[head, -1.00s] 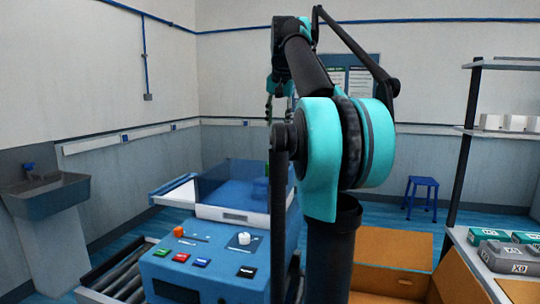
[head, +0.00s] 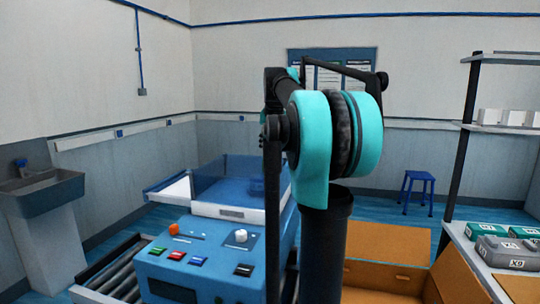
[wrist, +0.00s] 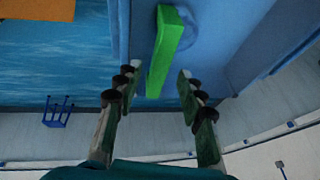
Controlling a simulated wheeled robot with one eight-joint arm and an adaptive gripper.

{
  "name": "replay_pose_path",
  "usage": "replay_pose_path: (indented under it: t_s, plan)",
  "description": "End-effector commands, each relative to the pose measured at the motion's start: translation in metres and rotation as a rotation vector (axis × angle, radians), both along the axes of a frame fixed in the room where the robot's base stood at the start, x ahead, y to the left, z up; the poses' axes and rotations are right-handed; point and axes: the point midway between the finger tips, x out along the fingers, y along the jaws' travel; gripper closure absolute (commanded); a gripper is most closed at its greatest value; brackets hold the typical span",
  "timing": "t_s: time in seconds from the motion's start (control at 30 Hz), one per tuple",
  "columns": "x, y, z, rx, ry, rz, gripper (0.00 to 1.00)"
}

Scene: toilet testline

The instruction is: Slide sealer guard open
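The sealer (head: 205,262) is a blue machine with a button panel at the lower middle of the head view. Its guard (head: 226,184), a see-through blue cover, stands on top behind the panel. In the wrist view a bright green handle (wrist: 164,50) sticks out from a blue surface. My gripper (wrist: 158,88) is open, and the near end of the green handle shows between its fingertips. I see no clear contact between fingers and handle. In the head view my arm hides the gripper and the right part of the sealer.
A roller conveyor (head: 112,280) lies left of the sealer, and a sink (head: 42,195) stands by the left wall. Open cardboard boxes (head: 385,248) are at the right, before a shelf unit (head: 505,130) with labelled cases. A blue stool (head: 417,190) stands at the back.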

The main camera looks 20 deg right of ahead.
Motion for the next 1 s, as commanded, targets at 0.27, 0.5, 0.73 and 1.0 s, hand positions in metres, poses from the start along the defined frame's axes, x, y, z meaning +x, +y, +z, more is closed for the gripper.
replay_pose_path:
  t_s: [0.27, 0.5, 0.73, 1.0]
  plan:
    - [0.012, -0.002, -0.026, 0.0, 0.0, 0.0, 0.61]
    - [0.013, -0.002, -0.029, 0.0, 0.0, 0.0, 0.61]
    - [0.013, -0.002, -0.029, 0.0, 0.0, 0.0, 0.77]
    - [0.013, -0.002, -0.029, 0.0, 0.0, 0.0, 1.0]
